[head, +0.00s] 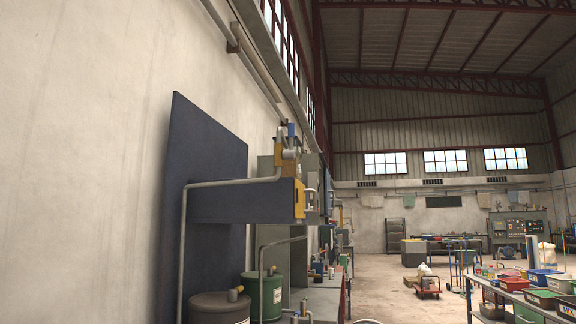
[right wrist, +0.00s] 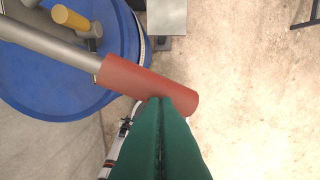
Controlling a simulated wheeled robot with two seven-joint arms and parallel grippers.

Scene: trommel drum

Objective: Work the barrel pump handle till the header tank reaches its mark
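In the right wrist view a red grip (right wrist: 150,85) on a grey metal lever (right wrist: 50,35) slants across a blue barrel (right wrist: 90,98); I take it for the pump handle. My right gripper (right wrist: 160,100) has green fingers lying together with only a thin seam between them. Their tips overlap the red grip in the picture; I cannot tell whether they touch it. Neither gripper shows in the head view. There a dark blue-grey box (head: 235,203) stands out from a tall panel, with a yellow part at its end; whether it is the header tank is unclear, and I see no level mark.
A brown drum (head: 215,308) and a green drum (head: 270,295) stand low near the wall, with grey pipework (head: 184,240) above. A bench with coloured bins (head: 540,298) is at the right. A red cart (head: 427,287) stands farther back. Open floor lies between.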

